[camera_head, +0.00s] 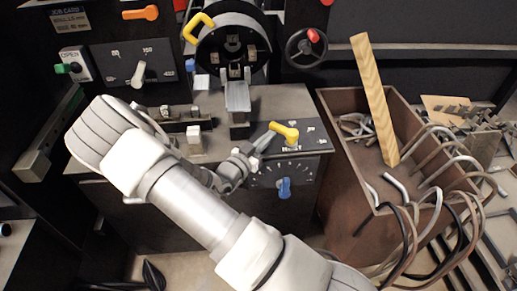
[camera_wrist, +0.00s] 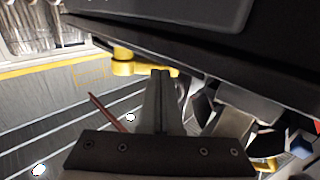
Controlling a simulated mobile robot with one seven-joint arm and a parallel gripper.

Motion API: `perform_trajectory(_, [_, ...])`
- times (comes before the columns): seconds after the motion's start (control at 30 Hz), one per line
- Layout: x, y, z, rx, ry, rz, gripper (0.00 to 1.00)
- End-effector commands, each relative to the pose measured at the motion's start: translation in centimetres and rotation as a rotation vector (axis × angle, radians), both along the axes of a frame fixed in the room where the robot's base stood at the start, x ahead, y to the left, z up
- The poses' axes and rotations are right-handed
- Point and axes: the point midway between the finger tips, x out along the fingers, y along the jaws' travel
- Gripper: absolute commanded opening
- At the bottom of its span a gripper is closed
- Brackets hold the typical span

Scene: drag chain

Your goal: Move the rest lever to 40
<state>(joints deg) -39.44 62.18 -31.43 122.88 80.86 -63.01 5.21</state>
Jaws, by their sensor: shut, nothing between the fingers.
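The yellow rest lever (camera_head: 285,131) sits on the dark panel marked "Rest" (camera_head: 312,139) at the front right of the machine. Its arm points left, toward my gripper. The scale numbers beside it are too small to read. My gripper (camera_head: 265,142) is shut and empty, with its fingertips just left of and below the lever in the head view. In the wrist view the lever (camera_wrist: 125,67) shows beyond the closed fingers (camera_wrist: 162,76). Its yellow arm reaches the fingertips there; I cannot tell whether they touch.
A blue knob (camera_head: 284,187) with a dial is on the front face below the lever. A brown bin (camera_head: 345,205) with a wooden plank (camera_head: 374,95) and bent rods stands close on the right. A metal block (camera_head: 237,98) and a yellow handle (camera_head: 197,26) are behind.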

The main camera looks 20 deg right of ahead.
Motion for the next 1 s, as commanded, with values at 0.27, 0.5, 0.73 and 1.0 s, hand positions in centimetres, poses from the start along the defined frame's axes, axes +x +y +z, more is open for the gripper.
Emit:
perform_trajectory(0.27, [0.57,-0.93,0.00,0.001,0.001,0.000,0.00])
perform_trajectory(0.5, [0.55,-0.91,0.01,0.001,0.001,0.000,0.00])
perform_trajectory(0.73, [0.69,-0.96,0.00,0.001,0.001,0.000,0.00])
perform_trajectory(1.0, [0.92,-1.07,0.01,0.000,0.000,0.000,0.00])
